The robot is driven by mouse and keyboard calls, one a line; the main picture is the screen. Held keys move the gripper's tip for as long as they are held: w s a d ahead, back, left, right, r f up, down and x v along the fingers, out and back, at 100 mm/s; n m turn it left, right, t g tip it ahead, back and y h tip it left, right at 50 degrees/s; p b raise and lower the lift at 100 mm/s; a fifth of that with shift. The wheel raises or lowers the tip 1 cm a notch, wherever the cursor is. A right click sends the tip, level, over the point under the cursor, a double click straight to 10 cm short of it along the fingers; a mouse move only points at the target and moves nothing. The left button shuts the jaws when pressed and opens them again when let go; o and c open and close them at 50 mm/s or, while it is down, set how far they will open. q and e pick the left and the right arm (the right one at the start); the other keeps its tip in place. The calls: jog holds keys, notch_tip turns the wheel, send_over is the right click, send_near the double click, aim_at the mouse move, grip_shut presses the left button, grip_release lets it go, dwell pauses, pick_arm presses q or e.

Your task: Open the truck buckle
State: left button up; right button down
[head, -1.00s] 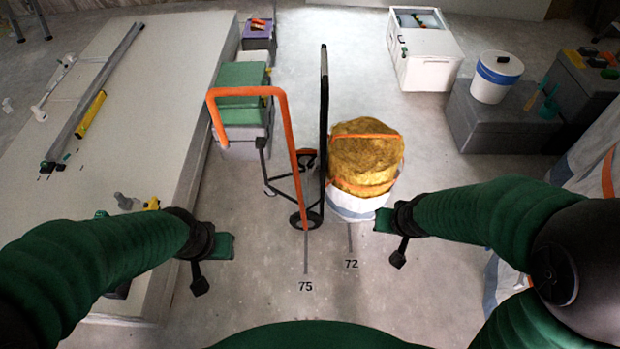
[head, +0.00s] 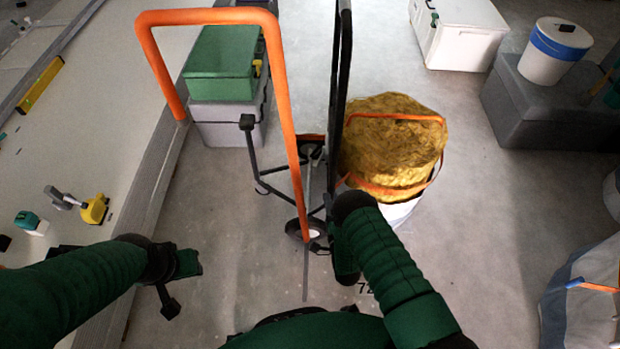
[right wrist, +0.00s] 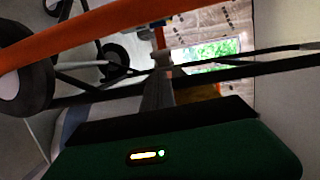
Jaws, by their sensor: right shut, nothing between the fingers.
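The truck is a hand truck with an orange tubular handle (head: 285,130) and a black upright frame (head: 338,95), standing on small wheels in the head view. My right gripper (head: 345,262) is shut and empty, low beside the black frame and in front of the bucket. The right wrist view shows the orange tube (right wrist: 90,38), black bars and a wheel (right wrist: 25,85) close by, with a grey upright piece (right wrist: 158,92) near the middle. I cannot make out the buckle for certain. My left gripper (head: 188,264) is left of the truck, apart from it; its jaws are unclear.
A white bucket (head: 400,212) of yellow material stands right of the truck. A green box (head: 220,65) on a grey one stands behind the handle. A long panel with tools lies left. A white chest (head: 458,35) and a grey block (head: 540,110) stand back right.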

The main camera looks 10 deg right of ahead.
jog(key=w+b, duration=0.4)
jog(key=w, duration=0.5)
jog(key=shift+w+d+f+b, duration=0.2)
jog(key=shift+w+b, duration=0.1)
jog(key=shift+w, duration=0.05)
